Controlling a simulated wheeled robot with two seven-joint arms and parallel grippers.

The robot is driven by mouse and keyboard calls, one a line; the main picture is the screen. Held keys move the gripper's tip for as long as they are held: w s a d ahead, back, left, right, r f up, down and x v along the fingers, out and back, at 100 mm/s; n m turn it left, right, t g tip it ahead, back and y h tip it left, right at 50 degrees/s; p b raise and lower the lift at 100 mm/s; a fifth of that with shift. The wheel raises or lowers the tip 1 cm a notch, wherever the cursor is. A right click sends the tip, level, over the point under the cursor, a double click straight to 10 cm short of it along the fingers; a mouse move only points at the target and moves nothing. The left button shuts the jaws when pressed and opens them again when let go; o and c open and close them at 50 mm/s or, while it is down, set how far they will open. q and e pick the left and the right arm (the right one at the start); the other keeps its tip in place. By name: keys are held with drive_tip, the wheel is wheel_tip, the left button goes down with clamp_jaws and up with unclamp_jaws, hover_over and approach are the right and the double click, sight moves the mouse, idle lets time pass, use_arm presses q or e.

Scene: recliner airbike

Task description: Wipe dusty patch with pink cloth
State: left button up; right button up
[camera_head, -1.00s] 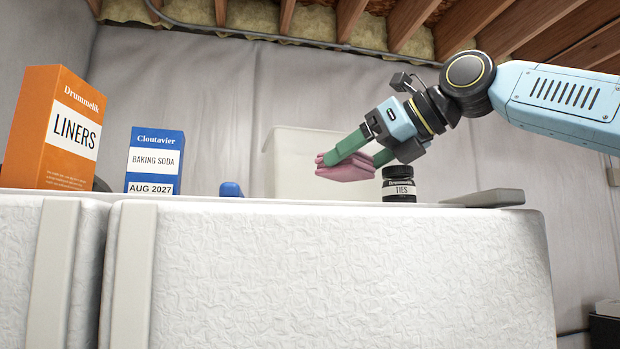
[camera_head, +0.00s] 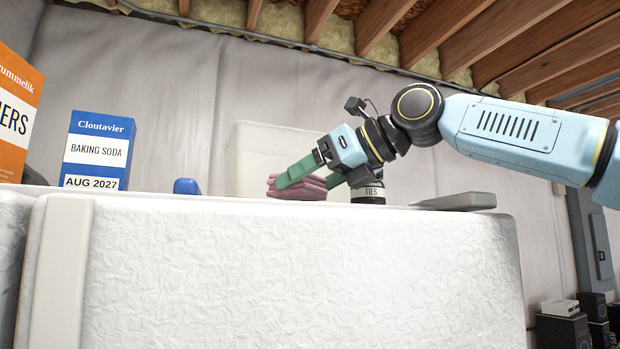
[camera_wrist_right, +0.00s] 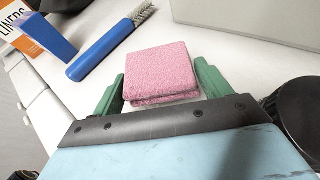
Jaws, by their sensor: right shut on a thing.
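The pink cloth (camera_head: 312,184) is a folded, thick square held between the green fingers of my right gripper (camera_head: 298,180). The wrist view also shows the cloth (camera_wrist_right: 160,72) with a green finger on each side of it. The cloth is low over the white top surface (camera_wrist_right: 205,42); I cannot tell whether it touches. No dusty patch can be made out; the cloth and gripper hide part of the surface. My left gripper is not in view.
A blue-handled brush (camera_wrist_right: 105,48) lies beside the cloth. An orange liners box (camera_head: 18,110) and blue baking soda box (camera_head: 98,150) stand left. A pale bin (camera_head: 250,150) is behind, a dark ties jar (camera_head: 368,194) by the gripper, and a grey flat piece (camera_head: 460,201) to the right.

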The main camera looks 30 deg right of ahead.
sight(319, 196)
drive_tip(key=shift+f, duration=0.7)
drive_tip(key=shift+f, duration=0.3)
idle(1.5)
drive_tip(key=shift+s+d, duration=0.7)
drive_tip(key=shift+s, duration=0.2)
drive_tip(key=shift+s, duration=0.1)
